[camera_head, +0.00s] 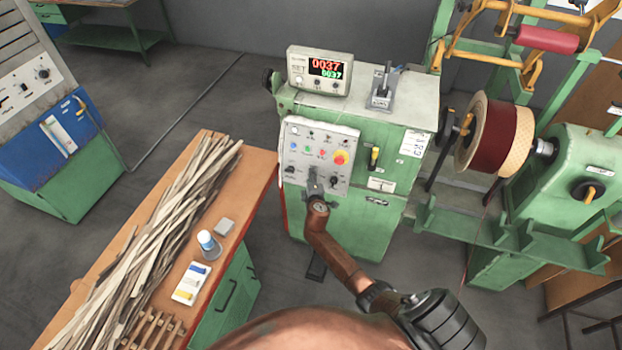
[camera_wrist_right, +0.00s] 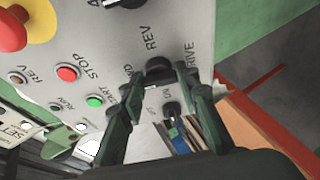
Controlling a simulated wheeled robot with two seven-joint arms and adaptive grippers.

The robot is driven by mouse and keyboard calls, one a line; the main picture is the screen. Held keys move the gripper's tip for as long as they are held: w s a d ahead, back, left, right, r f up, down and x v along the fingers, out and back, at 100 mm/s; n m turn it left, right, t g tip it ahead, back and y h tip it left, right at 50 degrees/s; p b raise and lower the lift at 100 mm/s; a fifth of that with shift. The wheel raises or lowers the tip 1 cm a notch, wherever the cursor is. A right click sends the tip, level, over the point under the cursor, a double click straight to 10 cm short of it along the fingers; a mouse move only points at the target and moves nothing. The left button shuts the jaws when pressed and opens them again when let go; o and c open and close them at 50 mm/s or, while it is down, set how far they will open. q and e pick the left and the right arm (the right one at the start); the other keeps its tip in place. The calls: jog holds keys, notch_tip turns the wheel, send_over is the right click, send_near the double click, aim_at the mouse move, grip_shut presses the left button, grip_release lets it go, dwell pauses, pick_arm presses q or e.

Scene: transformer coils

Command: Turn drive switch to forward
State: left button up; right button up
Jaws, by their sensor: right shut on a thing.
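The control panel (camera_head: 318,150) is a light grey plate on the front of the green machine. The drive switch (camera_wrist_right: 158,70) is a black knob at the panel's edge in the right wrist view, with REV and DRIVE lettering around it; FWD is partly covered by a finger. My right gripper (camera_wrist_right: 163,92) has its two fingers on either side of this knob and is shut on it. In the head view my right gripper (camera_head: 315,185) is at the panel's lower middle and hides the switch. The knob's exact pointer angle is unclear. My left gripper is not in view.
Near the switch are a red stop button (camera_wrist_right: 67,73), a green start button (camera_wrist_right: 95,101) and a red-and-yellow emergency stop (camera_head: 341,157). A counter display (camera_head: 320,71) stands on the machine. A wooden workbench (camera_head: 255,180) with strips lies left; a coil winder (camera_head: 495,137) stands right.

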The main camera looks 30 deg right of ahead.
jog(key=shift+f, duration=0.1)
jog(key=o, duration=1.2)
jog(key=shift+c, duration=0.2)
jog(key=v, duration=1.2)
